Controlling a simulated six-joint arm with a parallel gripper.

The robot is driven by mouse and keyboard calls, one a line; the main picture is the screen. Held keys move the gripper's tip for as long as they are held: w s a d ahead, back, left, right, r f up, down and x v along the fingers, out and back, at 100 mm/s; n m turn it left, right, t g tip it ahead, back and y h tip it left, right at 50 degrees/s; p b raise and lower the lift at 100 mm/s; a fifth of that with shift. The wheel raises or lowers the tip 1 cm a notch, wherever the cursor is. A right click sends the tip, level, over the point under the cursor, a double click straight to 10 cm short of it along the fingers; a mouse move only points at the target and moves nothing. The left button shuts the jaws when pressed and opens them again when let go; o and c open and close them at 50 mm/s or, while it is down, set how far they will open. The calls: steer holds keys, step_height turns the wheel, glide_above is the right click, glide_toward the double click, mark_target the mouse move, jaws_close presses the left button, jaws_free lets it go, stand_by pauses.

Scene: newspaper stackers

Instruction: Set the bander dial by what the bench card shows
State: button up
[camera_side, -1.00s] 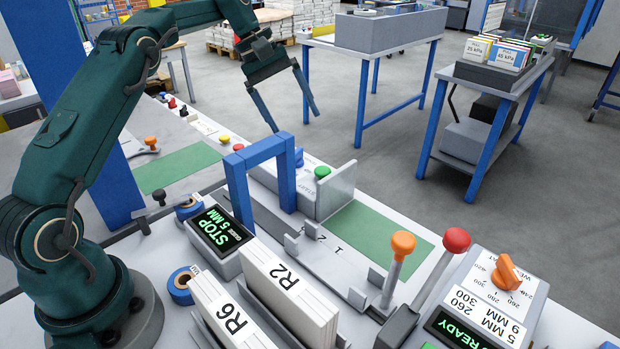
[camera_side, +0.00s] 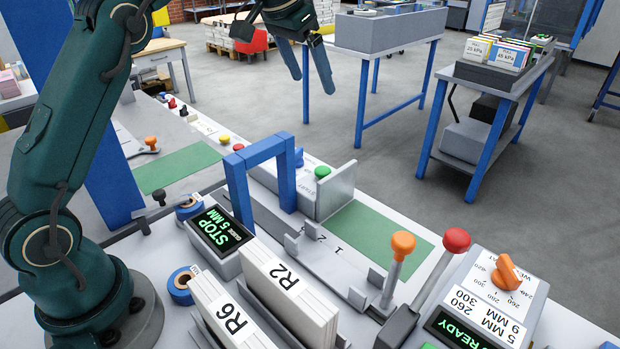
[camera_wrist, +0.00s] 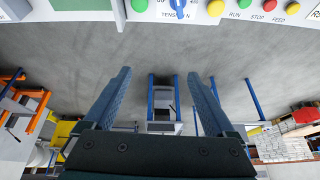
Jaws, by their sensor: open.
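My gripper (camera_side: 313,84) is open and empty, high at the top of the side view, above the floor beyond the bench. Its two fingers also show spread apart in the wrist view (camera_wrist: 158,75). An orange dial (camera_side: 507,272) sits on a white panel with a number scale at the lower right. A white card (camera_side: 482,312) below it reads 260, 300, 5 MM and 9 MM. A blue knob marked TENSION (camera_wrist: 178,4) shows at the top edge of the wrist view, cut off. I cannot tell which dial is the bander's. My gripper touches neither.
A display (camera_side: 220,231) reads STOP and 5 MM. Orange-topped (camera_side: 403,244) and red-topped (camera_side: 456,240) levers stand up near the orange dial. A blue arch (camera_side: 262,152) rises over the bench. White bundles R2 (camera_side: 290,280) and R6 (camera_side: 235,320) stand in front.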

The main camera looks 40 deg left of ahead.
steer(key=c, duration=0.6)
steer(key=shift+w+d+m, duration=0.2)
steer(key=shift+d+m, duration=0.05)
steer(key=shift+m, duration=0.15)
steer(key=c, duration=0.6)
steer(key=f+h, duration=0.1)
steer(key=d+f+m+h, duration=0.1)
steer(key=shift+s+f, duration=0.2)
steer(key=shift+f, duration=0.1)
jaws_close()
steer(key=s+a+f+n+t+h, duration=0.1)
steer(key=s+a+f+n, duration=0.15)
steer(key=a, duration=0.35)
steer(key=s+a+f+n+h, duration=0.1)
steer(key=s+a+f+n, duration=0.15)
steer(key=s+a, duration=0.2)
steer(key=x, duration=0.7)
steer(key=a+x, duration=0.1)
steer(key=x, duration=0.2)
steer(key=shift+w+d+f, duration=0.1)
steer(key=shift+w+f, duration=0.05)
steer(key=shift+w, duration=0.25)
